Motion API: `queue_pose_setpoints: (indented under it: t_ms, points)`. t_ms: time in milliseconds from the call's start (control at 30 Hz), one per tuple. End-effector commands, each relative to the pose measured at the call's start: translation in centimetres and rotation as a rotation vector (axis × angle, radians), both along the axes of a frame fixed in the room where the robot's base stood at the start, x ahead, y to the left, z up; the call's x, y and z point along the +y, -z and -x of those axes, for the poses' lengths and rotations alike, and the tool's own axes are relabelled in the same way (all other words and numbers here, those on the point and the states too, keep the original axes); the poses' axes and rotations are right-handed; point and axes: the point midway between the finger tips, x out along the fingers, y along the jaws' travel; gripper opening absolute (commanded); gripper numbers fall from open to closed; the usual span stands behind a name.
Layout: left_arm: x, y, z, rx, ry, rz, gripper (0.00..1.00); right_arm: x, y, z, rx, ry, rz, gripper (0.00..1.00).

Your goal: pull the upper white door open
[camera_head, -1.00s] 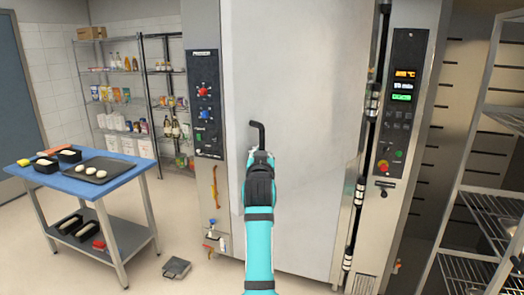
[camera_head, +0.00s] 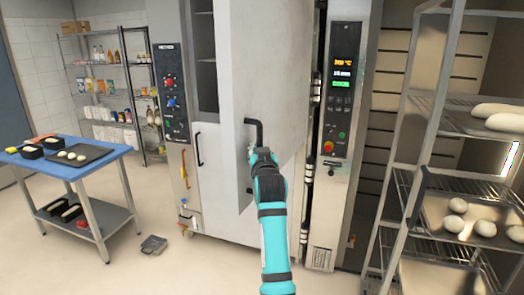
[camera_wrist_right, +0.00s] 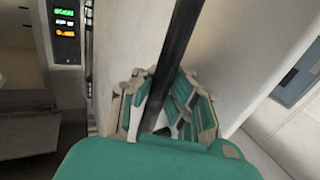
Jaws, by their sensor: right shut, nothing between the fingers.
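The upper white door (camera_head: 262,65) stands partly open, swung out toward me, with its hinge side at the right. A dark shelved interior shows in the gap (camera_head: 206,60) to its left. Its black bent handle (camera_head: 256,126) is near the door's lower left part. My right gripper (camera_head: 252,150) is at the lower end of this handle, fingers shut. In the right wrist view the dark handle bar (camera_wrist_right: 183,40) runs down to the gripper's fingers (camera_wrist_right: 165,108); I cannot tell how they touch it. My left gripper is not in view.
A lower white door (camera_head: 208,185) with its own black handle is left of the open door. A control panel (camera_head: 342,90) is to the right. A metal rack (camera_head: 400,190) with dough stands close at right.

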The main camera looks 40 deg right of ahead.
Motion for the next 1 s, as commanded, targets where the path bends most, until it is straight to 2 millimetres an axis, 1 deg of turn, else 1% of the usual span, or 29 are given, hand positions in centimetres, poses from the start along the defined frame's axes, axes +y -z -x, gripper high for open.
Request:
queue_pose_setpoints:
  t_ms: [33, 367, 467, 600, 700, 1000]
  points:
    - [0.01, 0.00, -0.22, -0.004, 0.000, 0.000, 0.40, 0.66, 0.55, -0.32, 0.007, -0.016, -0.009, 0.00]
    - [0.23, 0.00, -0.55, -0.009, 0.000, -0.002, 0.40, 0.69, 0.75, -0.34, 0.011, -0.019, -0.011, 0.00]
    - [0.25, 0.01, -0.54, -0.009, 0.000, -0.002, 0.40, 0.65, 0.78, -0.34, 0.012, -0.018, -0.012, 0.11]
    - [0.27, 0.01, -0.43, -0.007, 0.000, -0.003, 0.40, 0.50, 0.60, -0.26, 0.009, -0.014, -0.009, 0.29]
    - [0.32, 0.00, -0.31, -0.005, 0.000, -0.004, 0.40, 0.37, 0.44, -0.20, 0.006, -0.012, -0.007, 0.40]
    - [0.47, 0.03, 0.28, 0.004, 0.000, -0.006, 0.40, 0.24, 0.22, 0.02, 0.003, -0.007, -0.003, 0.40]
